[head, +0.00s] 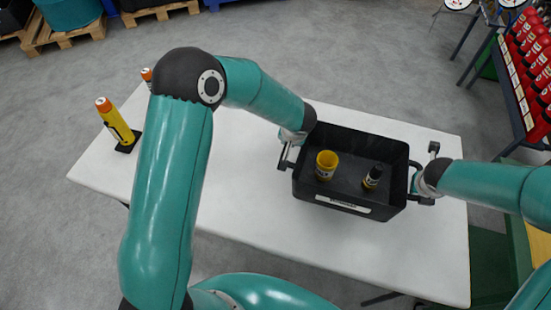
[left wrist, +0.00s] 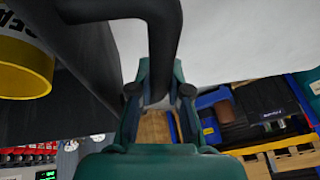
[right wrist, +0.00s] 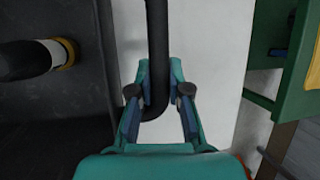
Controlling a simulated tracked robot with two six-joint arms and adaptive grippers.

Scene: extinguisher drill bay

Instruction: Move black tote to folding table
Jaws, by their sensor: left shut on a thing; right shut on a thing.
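The black tote (head: 349,143) is at the white folding table (head: 260,217), over its right half; I cannot tell whether its base touches the top. It holds a yellow cup-like item (head: 326,165) and a black cylinder with a yellow band (head: 373,177). My left gripper (head: 288,150) is shut on the tote's left handle, which also shows in the left wrist view (left wrist: 163,45). My right gripper (head: 424,190) is shut on the right handle, seen in the right wrist view (right wrist: 157,60). The fingertips are partly hidden in the head view.
A yellow cylinder with an orange cap (head: 117,124) stands on a black base at the table's left end. Another orange cap (head: 146,74) shows behind my left arm. A rack of red extinguishers (head: 530,60) stands at the right. The table's left-middle part is clear.

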